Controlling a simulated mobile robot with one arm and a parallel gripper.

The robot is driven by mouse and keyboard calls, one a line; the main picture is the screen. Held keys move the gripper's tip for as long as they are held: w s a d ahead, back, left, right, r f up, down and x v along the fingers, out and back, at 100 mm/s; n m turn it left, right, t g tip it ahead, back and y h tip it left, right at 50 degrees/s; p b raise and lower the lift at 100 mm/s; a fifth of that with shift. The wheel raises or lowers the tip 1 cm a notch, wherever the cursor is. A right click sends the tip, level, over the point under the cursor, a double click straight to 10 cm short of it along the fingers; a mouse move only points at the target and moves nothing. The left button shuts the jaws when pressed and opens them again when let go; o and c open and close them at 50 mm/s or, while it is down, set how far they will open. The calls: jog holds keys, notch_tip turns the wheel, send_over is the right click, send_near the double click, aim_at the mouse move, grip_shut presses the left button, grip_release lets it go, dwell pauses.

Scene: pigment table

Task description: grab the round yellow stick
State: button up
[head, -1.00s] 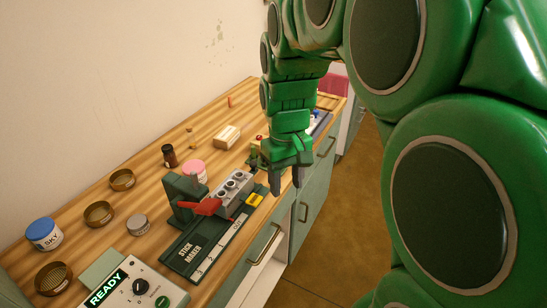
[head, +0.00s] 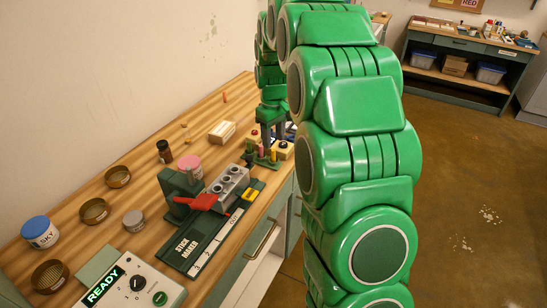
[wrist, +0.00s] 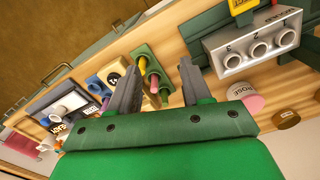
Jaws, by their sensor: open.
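The yellow stick (head: 274,153) stands upright in a small green rack (head: 263,164) behind the stick maker in the head view. A pink-red stick stands beside it, to its left. In the wrist view the rack (wrist: 139,51) shows between my fingers, with the yellow stick (wrist: 143,66) near the left finger and the pink stick (wrist: 153,84) close to it. My gripper (head: 270,143) is open and empty, pointing down over the rack. I cannot tell whether a finger touches a stick. The sticks' lower ends are hidden.
The stick maker (head: 205,242) with its grey block (head: 229,185) and red lever (head: 200,203) stands nearby. A pink-lidded jar (head: 190,165) and a wooden block (head: 221,132) are close. A yellow-topped box (head: 286,150) sits right of the rack.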

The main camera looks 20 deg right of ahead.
send_over(273, 150)
jog(key=f, duration=0.3)
jog(key=shift+s+d+f+n, duration=0.1)
jog(key=shift+s+f+n, duration=0.2)
jog(key=shift+n, duration=0.1)
jog(key=shift+w+f, duration=0.2)
jog(key=shift+f, duration=1.8)
jog(key=shift+w+f, duration=0.15)
jog(key=shift+f, duration=1.8)
grip_shut()
